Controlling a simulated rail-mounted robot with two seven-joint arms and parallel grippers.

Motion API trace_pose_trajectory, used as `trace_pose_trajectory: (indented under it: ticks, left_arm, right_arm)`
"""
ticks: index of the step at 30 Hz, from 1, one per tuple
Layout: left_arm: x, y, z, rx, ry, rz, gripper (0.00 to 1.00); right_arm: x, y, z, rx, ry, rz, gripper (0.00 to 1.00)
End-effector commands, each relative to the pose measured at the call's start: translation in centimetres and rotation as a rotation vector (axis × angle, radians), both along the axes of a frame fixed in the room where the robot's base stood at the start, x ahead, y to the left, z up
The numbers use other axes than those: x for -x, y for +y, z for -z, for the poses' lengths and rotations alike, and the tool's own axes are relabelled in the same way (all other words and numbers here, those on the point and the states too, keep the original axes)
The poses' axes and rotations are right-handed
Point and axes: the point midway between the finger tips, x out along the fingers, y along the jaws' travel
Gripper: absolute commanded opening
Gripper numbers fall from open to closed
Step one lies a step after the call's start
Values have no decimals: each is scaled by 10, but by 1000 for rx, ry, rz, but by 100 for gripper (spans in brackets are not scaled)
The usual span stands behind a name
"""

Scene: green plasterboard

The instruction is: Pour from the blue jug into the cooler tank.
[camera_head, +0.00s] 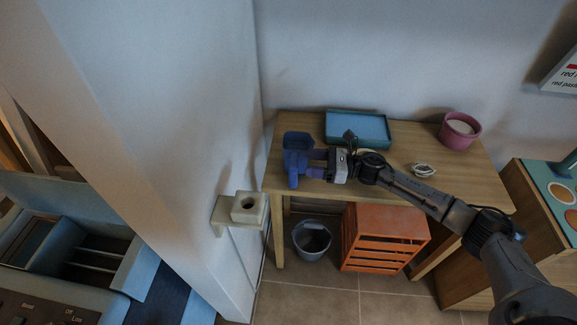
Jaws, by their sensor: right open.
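The blue jug (298,141) stands upright at the left end of the wooden table, its open top facing up. My right gripper (313,164) reaches in from the right at the jug's near right side, its jaws open. I cannot tell whether the fingers touch the jug or its handle. A blue unit with an open compartment (95,250) and a dark panel with knob labels stands at the lower left; it looks like the cooler, but I cannot make out its tank for certain. My left gripper is out of view.
A teal tray (358,113) and a pink pot (459,131) stand at the table's back. A white coil (423,170) lies at right. A cream block with a hole (248,207) juts from the wall corner. A grey bucket (311,240) and orange crate (384,238) are below.

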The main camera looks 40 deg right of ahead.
Motion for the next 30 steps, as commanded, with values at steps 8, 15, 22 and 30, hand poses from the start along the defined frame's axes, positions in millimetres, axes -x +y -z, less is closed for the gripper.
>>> trace_pose_trajectory:
  ticks: [8,15,22,30]
  left_arm:
    - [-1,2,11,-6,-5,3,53]
    - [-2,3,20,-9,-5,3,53]
    - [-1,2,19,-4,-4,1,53]
    - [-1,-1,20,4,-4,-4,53]
  right_arm:
    - [0,-3,42,19,-13,-12,60]
    - [0,-3,83,18,-14,-12,60]
    - [-15,13,80,19,-15,-13,60]
    - [-29,26,79,18,-17,-14,60]
